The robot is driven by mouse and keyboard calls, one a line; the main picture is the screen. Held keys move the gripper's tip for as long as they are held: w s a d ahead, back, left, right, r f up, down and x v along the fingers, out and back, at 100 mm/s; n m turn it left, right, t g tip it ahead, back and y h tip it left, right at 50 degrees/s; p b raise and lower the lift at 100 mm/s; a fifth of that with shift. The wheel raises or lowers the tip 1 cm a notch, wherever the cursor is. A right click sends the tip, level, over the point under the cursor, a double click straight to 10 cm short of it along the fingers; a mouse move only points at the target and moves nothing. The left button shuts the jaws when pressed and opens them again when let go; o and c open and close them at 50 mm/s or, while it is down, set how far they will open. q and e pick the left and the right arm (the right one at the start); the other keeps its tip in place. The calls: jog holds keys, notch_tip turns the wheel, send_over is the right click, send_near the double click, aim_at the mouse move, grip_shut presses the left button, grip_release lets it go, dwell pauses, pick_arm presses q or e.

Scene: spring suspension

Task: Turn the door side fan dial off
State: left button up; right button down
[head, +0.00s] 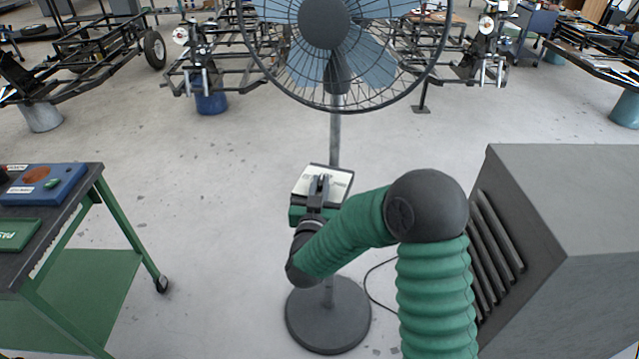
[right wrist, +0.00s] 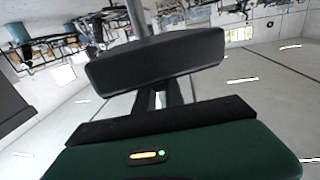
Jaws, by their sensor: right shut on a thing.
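The fan (head: 325,25) stands upright on a pole with a round dark base (head: 328,315). Its control box (head: 340,180) has a pale face and sits on the pole at mid height. My right gripper (head: 319,184) is at this face, shut on a small dark part that I take to be the fan dial. The gripper mostly covers the dial, so its setting cannot be read. In the right wrist view two dark fingers (right wrist: 158,98) reach from the green gripper body to a dark block (right wrist: 155,58), apparently the control box. My left gripper is not in view.
A grey vented cabinet (head: 560,230) stands close on the right. A green wheeled cart (head: 75,260) with a blue control box (head: 45,185) is on the left. A cable (head: 370,280) lies by the fan base.

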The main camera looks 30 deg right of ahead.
jog(key=n+t+y, duration=0.2)
jog(key=y, duration=0.1)
jog(key=n+y, duration=0.1)
jog(key=shift+s+d+f+n+t+y+b, duration=0.1)
jog(key=shift+s+d+n+t+y+b, duration=0.1)
jog(key=shift+d+n+t+y+b, duration=0.15)
jog(key=n+t+y, duration=0.1)
jog(key=y, duration=0.2)
jog(key=shift+d+n, duration=0.1)
jog(key=shift+n, duration=0.25)
jog(key=shift+d+n+t+y, duration=0.15)
jog(key=shift+n+t+y, duration=0.1)
jog(key=shift+n+y, duration=0.65)
jog(key=shift+n+y+p, duration=0.35)
jog(key=shift+n+y, duration=0.75)
jog(key=shift+y, duration=1.05)
jog(key=c, duration=1.4)
grip_release()
jog(key=shift+c, duration=0.2)
jog(key=s+d+p, duration=0.1)
jog(key=s+d, duration=0.1)
jog(key=s, duration=1.4)
jog(key=shift+s+d, duration=0.25)
jog(key=shift+d, duration=0.1)
